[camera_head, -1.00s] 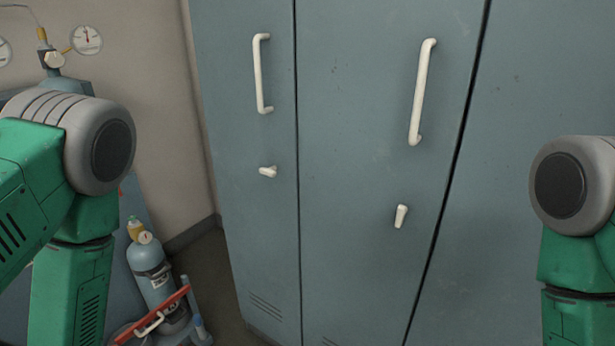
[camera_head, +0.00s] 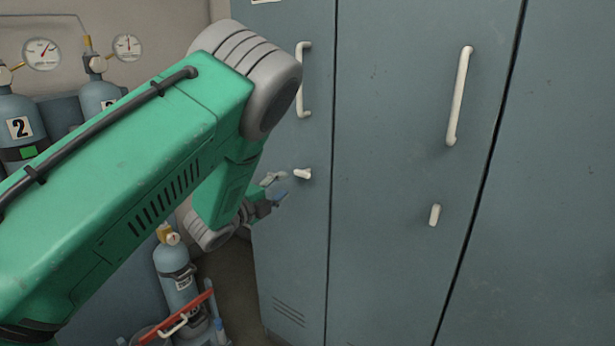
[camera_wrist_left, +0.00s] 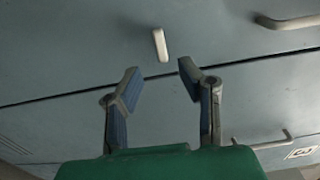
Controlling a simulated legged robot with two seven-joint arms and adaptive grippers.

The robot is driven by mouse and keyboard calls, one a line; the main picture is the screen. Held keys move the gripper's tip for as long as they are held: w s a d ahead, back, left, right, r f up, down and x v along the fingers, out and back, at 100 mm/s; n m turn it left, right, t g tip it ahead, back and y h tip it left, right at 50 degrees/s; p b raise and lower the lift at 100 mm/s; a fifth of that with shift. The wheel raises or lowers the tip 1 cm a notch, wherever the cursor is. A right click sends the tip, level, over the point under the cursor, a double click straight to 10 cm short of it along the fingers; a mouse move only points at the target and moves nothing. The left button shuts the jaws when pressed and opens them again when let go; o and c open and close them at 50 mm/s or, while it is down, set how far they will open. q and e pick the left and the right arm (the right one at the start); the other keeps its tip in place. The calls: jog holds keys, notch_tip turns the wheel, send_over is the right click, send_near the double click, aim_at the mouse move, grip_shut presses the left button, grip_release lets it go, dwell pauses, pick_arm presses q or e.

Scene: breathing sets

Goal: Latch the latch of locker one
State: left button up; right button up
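The left door has a small white latch (camera_head: 303,174) pointing sideways; the middle door has a white latch (camera_head: 435,214) standing roughly upright. Which is locker one is not readable here. My left gripper (camera_head: 275,189) is open and empty, just left of the left door's latch in the head view. In the left wrist view, its spread fingers (camera_wrist_left: 157,78) face a door, with a white latch (camera_wrist_left: 160,45) beyond and between the tips, not touched. My right gripper is not in view.
White handles sit above the latches on the left door (camera_head: 303,80) and middle door (camera_head: 459,96). Gas cylinders with gauges (camera_head: 22,125) stand at left. A small cylinder (camera_head: 178,285) stands on a red-handled cart below my left arm.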

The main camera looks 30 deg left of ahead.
aim_at(300, 176)
pick_arm(q)
jog(key=w, duration=0.8)
jog(key=shift+w+d, duration=0.35)
jog(key=shift+w, duration=0.05)
jog(key=shift+f, duration=0.1)
grip_shut()
